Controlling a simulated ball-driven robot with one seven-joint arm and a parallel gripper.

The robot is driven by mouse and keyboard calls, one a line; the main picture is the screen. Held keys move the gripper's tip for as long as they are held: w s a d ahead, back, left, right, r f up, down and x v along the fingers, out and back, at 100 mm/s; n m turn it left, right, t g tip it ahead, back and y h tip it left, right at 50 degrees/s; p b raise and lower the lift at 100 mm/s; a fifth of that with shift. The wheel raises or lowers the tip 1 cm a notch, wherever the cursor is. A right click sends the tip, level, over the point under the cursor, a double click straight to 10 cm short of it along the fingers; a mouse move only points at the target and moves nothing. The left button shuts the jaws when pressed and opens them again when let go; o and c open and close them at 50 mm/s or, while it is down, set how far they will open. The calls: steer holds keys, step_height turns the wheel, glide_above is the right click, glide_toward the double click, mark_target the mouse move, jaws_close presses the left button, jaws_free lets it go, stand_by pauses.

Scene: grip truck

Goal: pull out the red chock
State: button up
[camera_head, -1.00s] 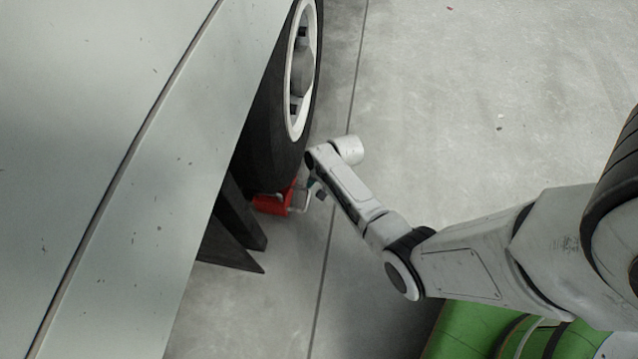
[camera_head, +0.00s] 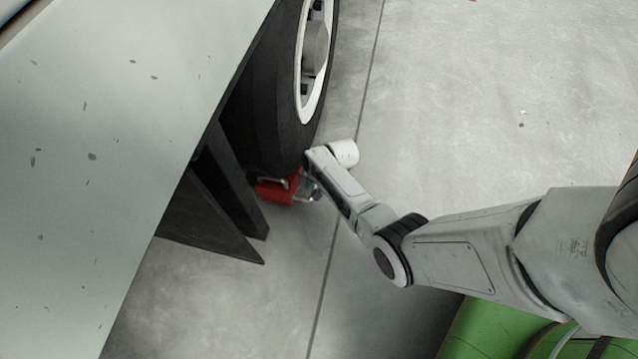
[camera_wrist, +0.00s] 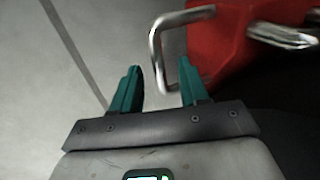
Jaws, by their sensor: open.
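The red chock (camera_head: 277,190) sits on the floor against the bottom of the truck's dark tyre (camera_head: 262,110). In the wrist view the chock (camera_wrist: 222,45) fills the upper right, with a bent metal handle (camera_wrist: 156,50) sticking out to its left and a second metal bar (camera_wrist: 282,36) at the right. My gripper (camera_wrist: 157,85) is open, its two teal fingers apart and empty. The handle's lower bend lies just ahead of and between the fingertips; I cannot tell whether they touch. In the head view my gripper is mostly hidden behind the wrist beside the chock.
The truck's pale body panel (camera_head: 110,130) overhangs the left side. Dark angled flaps (camera_head: 212,215) hang behind the tyre, near the chock. The concrete floor (camera_head: 460,120) to the right is clear. A green object (camera_head: 490,330) shows at the bottom right.

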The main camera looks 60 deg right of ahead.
steer(key=shift+c, duration=0.2)
jaws_close()
stand_by(0.3)
stand_by(1.0)
